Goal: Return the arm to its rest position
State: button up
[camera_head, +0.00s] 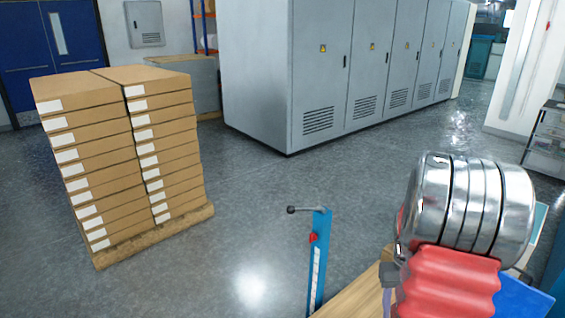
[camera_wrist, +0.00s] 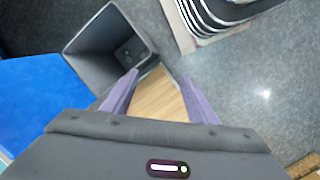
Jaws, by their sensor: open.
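My gripper (camera_wrist: 161,78) shows in the wrist view with its two purple fingers spread apart. Nothing is held between them. A piece of light wooden surface (camera_wrist: 157,99) lies beyond the gap. In the head view, part of my gripper seems to show as a small purple-grey piece at the lower right, above the wooden surface (camera_head: 352,300), but its fingertips are not clear there. Shiny metal rings and a red ribbed part at the lower right hide much of that area. I cannot tell how the whole arm is posed.
An open dark grey bin (camera_wrist: 85,45) is close beside the left finger. A blue surface (camera_wrist: 38,105) lies at the left. A blue post (camera_head: 319,262) with a lever stands by the wood. Stacked cartons (camera_head: 95,130) and grey cabinets (camera_head: 330,75) stand beyond; the floor between is clear.

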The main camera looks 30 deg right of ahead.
jog(key=a+r+n+t, duration=0.2)
jog(key=a+r, duration=0.5)
jog(key=a, duration=0.5)
jog(key=w+a+r+n+t, duration=0.1)
jog(key=a+r+n+t, duration=0.1)
jog(key=a+r, duration=0.5)
jog(key=a+r+n+t, duration=0.2)
jog(key=a+r, duration=0.6)
jog(key=a, duration=1)
jog(key=shift+w+n+t, duration=0.15)
jog(key=shift+n+t, duration=0.15)
jog(key=shift+t, duration=0.7)
jog(key=shift+c, duration=0.6)
